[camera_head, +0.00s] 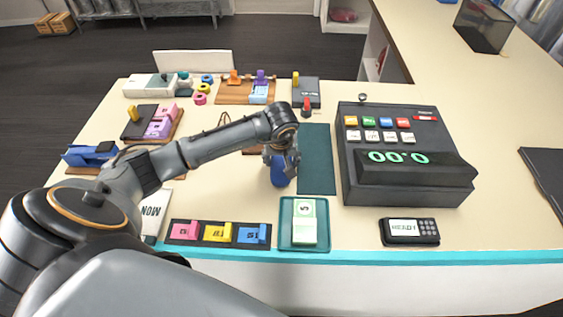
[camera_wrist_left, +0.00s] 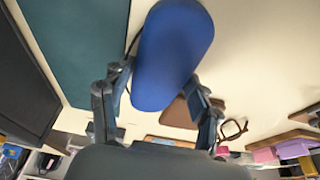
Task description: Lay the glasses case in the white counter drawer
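The blue glasses case (camera_head: 281,172) is above or on the cream counter, just left of the dark green mat; I cannot tell if it is lifted. My left gripper (camera_head: 282,158) reaches down to it from the left. In the left wrist view the case (camera_wrist_left: 172,50) lies between the two fingers (camera_wrist_left: 160,88), which appear to touch it on both sides near its lower end. My right gripper is out of view. The white counter front (camera_head: 400,285) shows below the teal edge; no open drawer can be made out.
A black cash register (camera_head: 405,150) stands right of the green mat (camera_head: 317,160). A teal tray (camera_head: 286,243) with pale green notes, a dark card holder (camera_head: 220,243) and a card reader (camera_head: 409,232) line the front edge. Several small items crowd the counter's back and left.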

